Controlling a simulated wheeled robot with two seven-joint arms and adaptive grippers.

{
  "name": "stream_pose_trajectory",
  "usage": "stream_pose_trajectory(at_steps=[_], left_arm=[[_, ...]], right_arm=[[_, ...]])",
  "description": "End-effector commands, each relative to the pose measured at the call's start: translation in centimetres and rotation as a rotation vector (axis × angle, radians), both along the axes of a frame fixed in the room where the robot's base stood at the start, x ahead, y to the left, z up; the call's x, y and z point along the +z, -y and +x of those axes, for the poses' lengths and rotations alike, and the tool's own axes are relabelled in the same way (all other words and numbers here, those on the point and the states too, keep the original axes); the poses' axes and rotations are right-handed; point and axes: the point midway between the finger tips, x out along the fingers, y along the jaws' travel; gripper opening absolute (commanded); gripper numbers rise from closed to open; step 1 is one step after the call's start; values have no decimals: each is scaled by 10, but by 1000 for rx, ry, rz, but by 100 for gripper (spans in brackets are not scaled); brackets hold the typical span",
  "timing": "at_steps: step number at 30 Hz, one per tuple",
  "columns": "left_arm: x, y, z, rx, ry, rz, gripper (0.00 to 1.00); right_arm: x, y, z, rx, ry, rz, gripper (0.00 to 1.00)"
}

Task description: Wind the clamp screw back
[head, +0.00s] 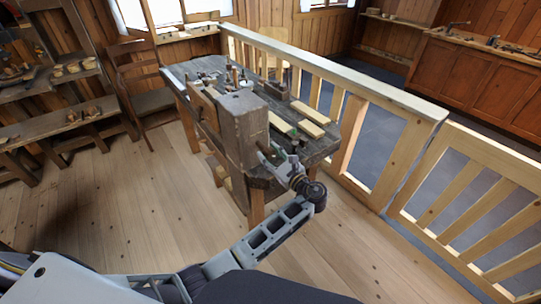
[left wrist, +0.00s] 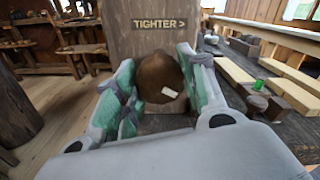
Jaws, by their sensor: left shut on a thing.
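The clamp screw shows in the left wrist view as a round brown knob (left wrist: 158,72) with a small pale mark on its lower right. It sits on the face of an upright wooden block (left wrist: 133,42), under a label (left wrist: 160,23) reading "TIGHTER >" with an arrow to the right. My left gripper (left wrist: 156,80) is shut on the knob, one green-padded finger on each side. In the head view my left gripper (head: 275,155) is at the near right face of the wooden block (head: 243,128) and largely hides the knob. My right gripper is not in view.
The block stands at the near end of a dark workbench (head: 322,147) holding pale wooden bars (head: 313,114) and small tools. A wooden railing (head: 335,73) runs along the right side. Shelves and a chair (head: 145,80) stand at the left. The near plank floor is clear.

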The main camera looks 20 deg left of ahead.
Motion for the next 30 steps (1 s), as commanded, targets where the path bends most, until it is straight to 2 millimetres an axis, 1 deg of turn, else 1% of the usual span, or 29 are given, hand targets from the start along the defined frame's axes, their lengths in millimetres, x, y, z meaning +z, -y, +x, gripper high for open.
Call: stream_pose_trajectory(at_steps=[9, 17, 24, 25, 29, 30], left_arm=[[1, -1, 1, 1, 103, -78, 17], [2, -1, 1, 1, 122, -92, 17], [2, -1, 1, 1, 122, -92, 17], [2, -1, 1, 1, 122, -92, 45], [1, -1, 1, 1, 122, -91, 62], [1, -1, 1, 1, 121, -92, 63]], right_arm=[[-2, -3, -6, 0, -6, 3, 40], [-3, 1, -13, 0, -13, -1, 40], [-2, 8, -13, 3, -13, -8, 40], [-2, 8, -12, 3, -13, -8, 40], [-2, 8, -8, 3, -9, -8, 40], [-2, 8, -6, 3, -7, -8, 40]])
